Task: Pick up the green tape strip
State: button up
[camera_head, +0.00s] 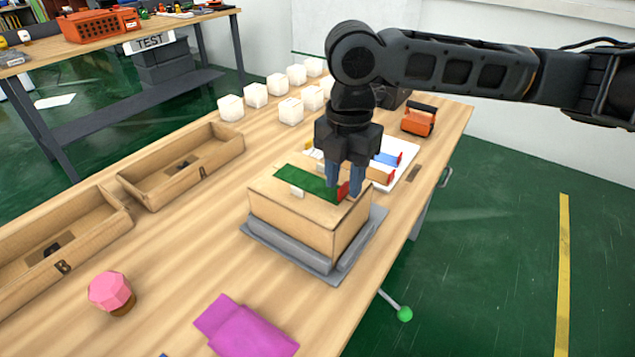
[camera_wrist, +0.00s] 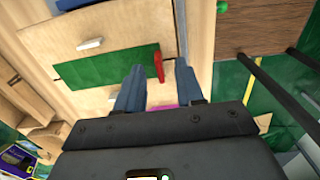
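The green tape strip (camera_head: 307,184) lies flat on top of a wooden box (camera_head: 293,226). Its red end (camera_head: 342,191) points to the right, near the box's edge. My gripper (camera_head: 345,189) is above that end with its blue-grey fingers pointing down. In the wrist view the green strip (camera_wrist: 105,67) ends in a red tab (camera_wrist: 158,66), which shows between the two spread fingers (camera_wrist: 156,82). The fingers are apart; I cannot tell whether either one touches the tab.
The box stands on a grey base (camera_head: 290,250). Behind it is a white tray (camera_head: 405,157) with coloured strips. Wooden trays (camera_head: 182,183) are at left, white cubes (camera_head: 291,110) at the back. A pink-topped object (camera_head: 111,292) and purple piece (camera_head: 245,329) lie in front.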

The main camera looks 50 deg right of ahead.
jog(key=shift+f, duration=0.35)
jog(key=shift+c, duration=0.2)
grip_shut()
jog(key=shift+r, duration=0.2)
